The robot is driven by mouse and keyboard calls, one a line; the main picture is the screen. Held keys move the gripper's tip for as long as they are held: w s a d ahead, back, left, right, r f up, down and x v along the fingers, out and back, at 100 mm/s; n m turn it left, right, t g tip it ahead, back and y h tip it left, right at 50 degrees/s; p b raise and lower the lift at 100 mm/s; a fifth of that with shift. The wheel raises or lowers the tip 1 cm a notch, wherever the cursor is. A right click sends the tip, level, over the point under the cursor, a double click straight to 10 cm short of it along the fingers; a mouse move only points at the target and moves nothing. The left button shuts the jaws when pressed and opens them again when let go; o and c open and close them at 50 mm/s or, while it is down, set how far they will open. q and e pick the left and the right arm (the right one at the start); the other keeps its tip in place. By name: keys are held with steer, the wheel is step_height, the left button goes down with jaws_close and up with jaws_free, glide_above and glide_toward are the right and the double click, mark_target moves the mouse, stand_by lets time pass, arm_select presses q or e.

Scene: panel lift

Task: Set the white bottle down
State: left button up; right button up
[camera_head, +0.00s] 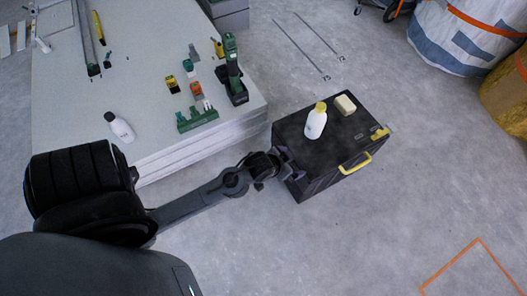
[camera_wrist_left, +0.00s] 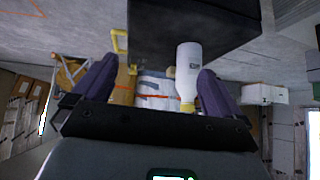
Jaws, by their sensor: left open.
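A white bottle with a yellow cap (camera_head: 315,124) stands upright on top of the black toolbox (camera_head: 293,147). My left gripper (camera_head: 287,163) is at the toolbox's near left edge, a little short of the bottle. In the left wrist view, which is upside down, my left gripper (camera_wrist_left: 156,70) has its purple fingers wide apart with nothing clamped between them. The bottle (camera_wrist_left: 189,66) shows there beyond the fingers, close to the right one, its base on the toolbox (camera_wrist_left: 190,22). My right gripper is not in view.
A beige block (camera_head: 345,104) is beside the bottle on the toolbox. The toolbox has a yellow handle (camera_head: 355,164). The panel stack (camera_head: 75,104) holds a green drill (camera_head: 233,68) and several small items. Bulky bags (camera_head: 455,35) stand at upper right. Floor at right is clear.

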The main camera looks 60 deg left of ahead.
arm_select(q)
steer(key=s+d+r+m+g, duration=0.1)
steer(key=s+d+r+g, duration=0.1)
steer(key=s, duration=0.5)
steer(key=s+d+r+m+g+h, duration=0.1)
steer(key=s+d+r+g, duration=0.1)
steer(key=s+d, duration=0.2)
steer(key=s, duration=0.3)
steer(key=shift+s+r+g, duration=0.35)
steer(key=shift+g, duration=0.05)
steer(key=shift+r, duration=0.15)
step_height(320, 180, up, 56)
steer(key=p, duration=5.6)
